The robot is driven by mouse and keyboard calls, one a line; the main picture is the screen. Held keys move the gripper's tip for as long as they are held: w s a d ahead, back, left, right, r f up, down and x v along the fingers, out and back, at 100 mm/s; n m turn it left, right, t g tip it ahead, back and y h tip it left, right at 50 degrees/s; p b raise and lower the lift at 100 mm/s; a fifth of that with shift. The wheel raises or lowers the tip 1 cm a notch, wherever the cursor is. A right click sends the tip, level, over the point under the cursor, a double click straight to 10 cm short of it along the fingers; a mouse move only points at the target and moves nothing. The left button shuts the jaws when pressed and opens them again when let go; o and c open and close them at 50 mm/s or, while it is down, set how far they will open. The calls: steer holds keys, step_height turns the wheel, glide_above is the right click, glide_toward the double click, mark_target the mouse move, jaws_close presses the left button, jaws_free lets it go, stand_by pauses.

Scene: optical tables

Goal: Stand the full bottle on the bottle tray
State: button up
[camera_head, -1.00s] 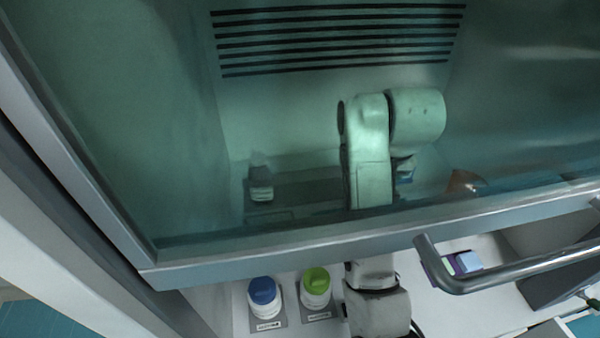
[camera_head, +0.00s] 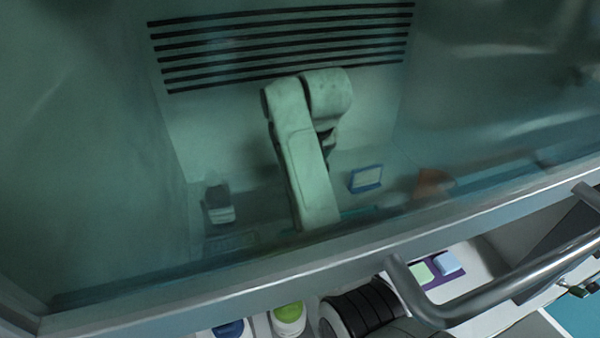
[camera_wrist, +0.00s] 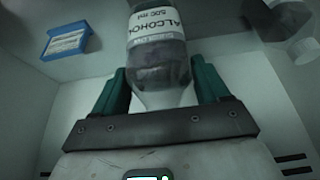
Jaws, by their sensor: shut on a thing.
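My gripper (camera_wrist: 160,75) is shut on a clear bottle (camera_wrist: 157,50) labelled ALCOHOL, with dark contents, in the wrist view. The dark green fingers press its sides. Its far end is cut off by the top edge. A second bottle (camera_head: 219,207) with a dark upper part stands at the back left inside the cabinet. A dark flat area (camera_head: 230,242) lies in front of it; I cannot tell whether this is the bottle tray.
A blue-framed holder with a white label (camera_head: 366,179) is right of my arm; it also shows in the wrist view (camera_wrist: 67,41). The tinted sash has a metal lower edge (camera_head: 180,287). Blue-capped (camera_head: 229,328) and green-capped (camera_head: 289,315) bottles stand outside, near a handle (camera_head: 440,310).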

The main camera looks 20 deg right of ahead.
steer(key=p+x, duration=0.1)
steer(key=x, duration=0.8)
steer(key=shift+w+f, duration=0.15)
steer(key=shift+w, duration=0.35)
steer(key=shift+f, duration=0.15)
steer(key=o, duration=1.4)
steer(key=v, duration=1.2)
